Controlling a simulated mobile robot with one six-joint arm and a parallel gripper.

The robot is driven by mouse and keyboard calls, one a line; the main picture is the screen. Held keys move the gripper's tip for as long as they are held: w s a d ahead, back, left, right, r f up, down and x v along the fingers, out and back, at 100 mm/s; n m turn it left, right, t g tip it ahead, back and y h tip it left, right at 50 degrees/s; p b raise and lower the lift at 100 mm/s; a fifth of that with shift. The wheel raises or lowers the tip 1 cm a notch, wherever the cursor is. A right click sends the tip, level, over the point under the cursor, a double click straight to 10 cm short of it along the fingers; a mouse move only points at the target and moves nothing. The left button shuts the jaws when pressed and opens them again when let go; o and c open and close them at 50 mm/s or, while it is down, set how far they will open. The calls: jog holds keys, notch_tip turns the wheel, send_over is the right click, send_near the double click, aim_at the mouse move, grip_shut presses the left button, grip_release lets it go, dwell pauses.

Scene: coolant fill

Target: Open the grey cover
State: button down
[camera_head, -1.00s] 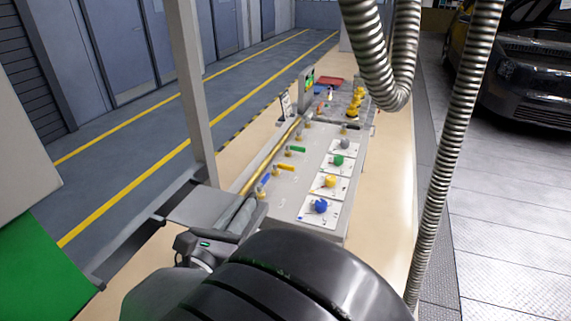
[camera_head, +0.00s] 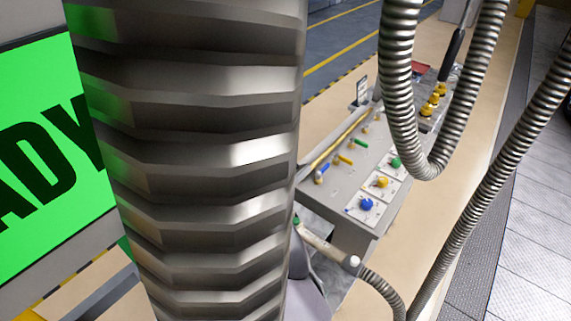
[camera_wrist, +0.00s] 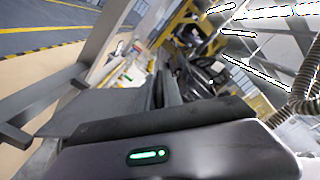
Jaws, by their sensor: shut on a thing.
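The grey cover is not visible in the head view; the looped hose hangs over the far part of the row of coloured caps. A blue cap (camera_head: 367,204), yellow cap (camera_head: 382,182) and green cap (camera_head: 396,162) sit on white plates on the grey bench (camera_head: 345,215). My gripper (camera_head: 303,240), partly hidden behind my arm, is at the near left of the bench. It appears shut on a pale hose nozzle (camera_head: 328,244), whose far end joins a ribbed hose. In the wrist view my gripper (camera_wrist: 163,95) shows with dark fingers; the held part is unclear there.
A ribbed metal hose (camera_head: 428,170) hangs in a loop before the bench's far right. A second ribbed hose (camera_head: 500,145) runs down the right side to the nozzle. A green sign (camera_head: 40,150) stands at left. Open floor (camera_head: 530,215) lies at right.

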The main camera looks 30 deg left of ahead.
jog(key=shift+w+a+r+n+p, duration=0.1)
jog(key=shift+a+r+n+p, duration=0.35)
jog(key=shift+a+r, duration=0.2)
jog(key=shift+a+r+p, duration=0.15)
jog(key=shift+a+p, duration=0.3)
jog(key=shift+a, duration=0.3)
jog(key=c, duration=1.5)
grip_release()
jog(key=shift+w, duration=0.1)
jog(key=s, duration=0.5)
jog(key=s+a, duration=0.1)
jog(key=s, duration=1.1)
jog(key=shift+s+a, duration=0.2)
jog(key=shift+a, duration=0.05)
